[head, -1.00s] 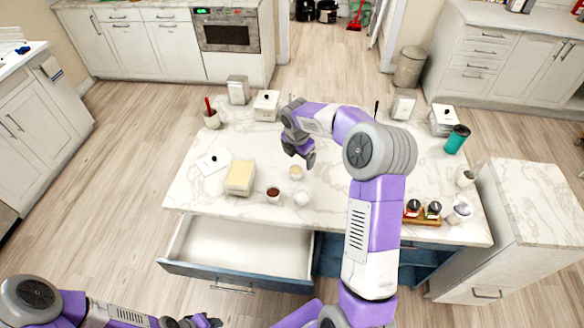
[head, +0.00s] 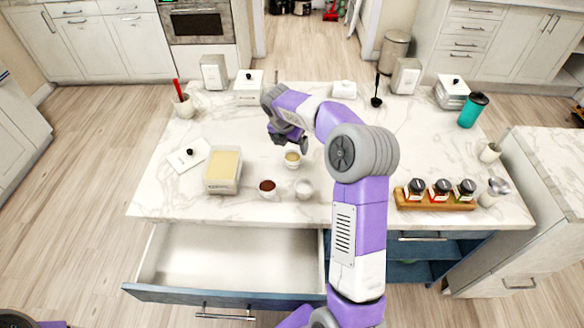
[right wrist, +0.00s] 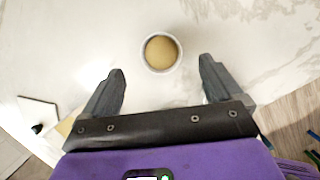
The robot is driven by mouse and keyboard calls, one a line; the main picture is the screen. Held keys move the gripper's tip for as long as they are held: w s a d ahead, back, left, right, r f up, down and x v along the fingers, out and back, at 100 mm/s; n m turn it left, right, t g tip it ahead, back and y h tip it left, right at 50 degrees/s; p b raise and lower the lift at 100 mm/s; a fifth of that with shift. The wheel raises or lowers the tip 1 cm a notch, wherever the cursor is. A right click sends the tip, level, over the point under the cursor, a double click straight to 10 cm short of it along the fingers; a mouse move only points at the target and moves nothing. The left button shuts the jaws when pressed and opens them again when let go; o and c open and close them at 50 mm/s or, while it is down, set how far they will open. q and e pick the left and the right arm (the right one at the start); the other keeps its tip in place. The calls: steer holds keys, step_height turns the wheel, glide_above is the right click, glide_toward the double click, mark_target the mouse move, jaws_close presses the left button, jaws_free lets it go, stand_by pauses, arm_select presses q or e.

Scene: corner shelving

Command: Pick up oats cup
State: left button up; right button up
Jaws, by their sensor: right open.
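The oats cup, a small white cup with tan contents (head: 292,159), stands upright on the marble island top. In the right wrist view the cup (right wrist: 161,53) lies ahead of the fingertips, about midway between their lines. My right gripper (head: 289,142) is open and empty, just behind and above the cup in the head view; its two dark fingers (right wrist: 160,72) are spread apart in the wrist view. I cannot tell the exact height gap. My left gripper is out of view.
A cup with dark red contents (head: 267,187) and a white cup (head: 304,189) stand close in front. A butter-coloured block in a dish (head: 223,170) is to the left. A spice rack (head: 435,204) is at right. An open drawer (head: 230,255) juts out below the counter.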

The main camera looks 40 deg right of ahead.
mark_target(293, 156)
steer(key=b+x, duration=0.3)
steer(key=x, duration=0.5)
steer(key=shift+s+a, duration=0.15)
